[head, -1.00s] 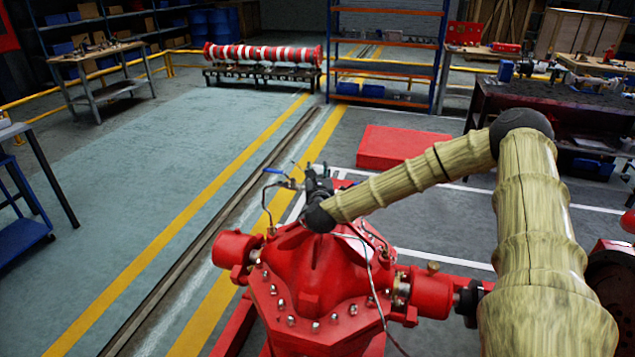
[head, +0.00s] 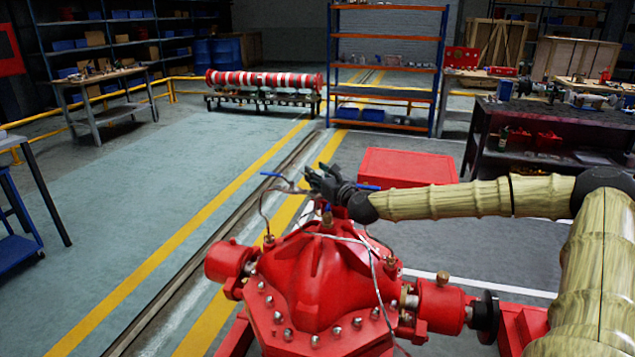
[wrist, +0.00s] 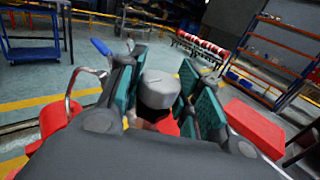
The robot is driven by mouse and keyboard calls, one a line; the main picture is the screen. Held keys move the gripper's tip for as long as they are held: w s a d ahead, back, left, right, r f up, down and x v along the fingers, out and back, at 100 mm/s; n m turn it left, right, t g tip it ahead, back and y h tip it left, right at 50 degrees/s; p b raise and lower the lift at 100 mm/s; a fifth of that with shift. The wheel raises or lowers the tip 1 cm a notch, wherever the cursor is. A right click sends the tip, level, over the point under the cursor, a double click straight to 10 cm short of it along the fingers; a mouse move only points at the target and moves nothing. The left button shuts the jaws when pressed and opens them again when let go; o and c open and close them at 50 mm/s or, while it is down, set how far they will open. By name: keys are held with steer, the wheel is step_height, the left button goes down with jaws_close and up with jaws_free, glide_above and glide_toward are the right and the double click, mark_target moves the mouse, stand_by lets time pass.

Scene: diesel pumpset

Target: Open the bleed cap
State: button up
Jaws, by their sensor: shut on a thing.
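The bleed cap (wrist: 158,92) is a short grey cylinder between the teal pads of my gripper (wrist: 161,66) in the wrist view. My gripper is shut on it, with one finger on each side. In the head view my gripper (head: 322,180) is above the top of the red pump casing (head: 318,265), pointing left. The cap cannot be made out there, since the fingers cover that spot. In the wrist view, what lies under the cap is mostly hidden by my gripper.
A blue-handled valve (head: 272,175) on thin bent piping stands just left of my gripper. Another blue handle (head: 368,187) shows by my wrist. A thin cable (head: 372,262) hangs over the casing.

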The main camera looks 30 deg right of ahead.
stand_by(0.6)
steer(key=o, duration=1.1)
steer(key=shift+d, duration=0.1)
steer(key=shift+c, duration=0.2)
steer(key=s, duration=0.7)
steer(key=shift+s, duration=0.25)
